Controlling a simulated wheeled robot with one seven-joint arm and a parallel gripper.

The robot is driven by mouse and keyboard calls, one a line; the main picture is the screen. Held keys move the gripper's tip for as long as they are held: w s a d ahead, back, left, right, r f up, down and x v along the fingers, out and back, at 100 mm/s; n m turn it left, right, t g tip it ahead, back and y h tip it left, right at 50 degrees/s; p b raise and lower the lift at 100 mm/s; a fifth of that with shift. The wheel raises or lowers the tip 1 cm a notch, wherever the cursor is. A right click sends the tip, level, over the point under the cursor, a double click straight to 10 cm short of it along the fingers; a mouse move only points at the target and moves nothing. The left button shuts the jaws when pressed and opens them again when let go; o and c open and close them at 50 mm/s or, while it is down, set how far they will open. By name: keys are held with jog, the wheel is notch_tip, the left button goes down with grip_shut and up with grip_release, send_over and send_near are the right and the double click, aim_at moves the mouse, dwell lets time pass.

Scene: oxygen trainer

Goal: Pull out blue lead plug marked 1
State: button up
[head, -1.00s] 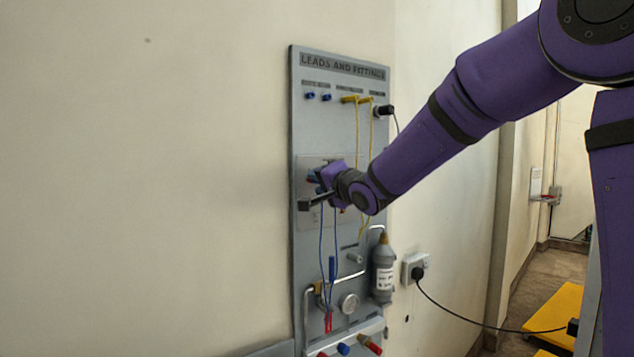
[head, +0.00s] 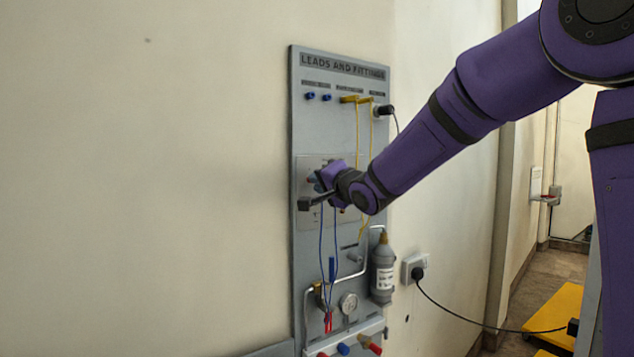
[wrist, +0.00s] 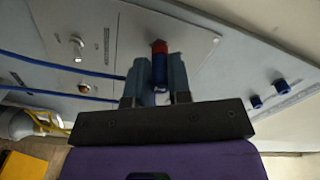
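The blue lead plug (wrist: 159,74) sits between the two fingers of my gripper (wrist: 157,66) in the wrist view, with a red end beyond it toward the panel plate. The fingers lie close against both sides of the plug and look shut on it. In the head view my gripper (head: 319,181) is at the plate (head: 306,217) at mid-height of the board, and it hides most of the plug. Blue leads (head: 321,235) hang below it; they also run left in the wrist view (wrist: 55,91). The number on the plug cannot be read.
The grey board (head: 340,85) holds blue fittings (head: 310,96) at upper left, yellow leads (head: 358,125), a grey bottle (head: 383,270) and a gauge (head: 348,303). A wall socket (head: 413,268) with a black plug is at right. Bare wall lies left.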

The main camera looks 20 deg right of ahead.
grip_shut()
jog(key=shift+s, duration=0.1)
jog(key=shift+v, duration=2.45)
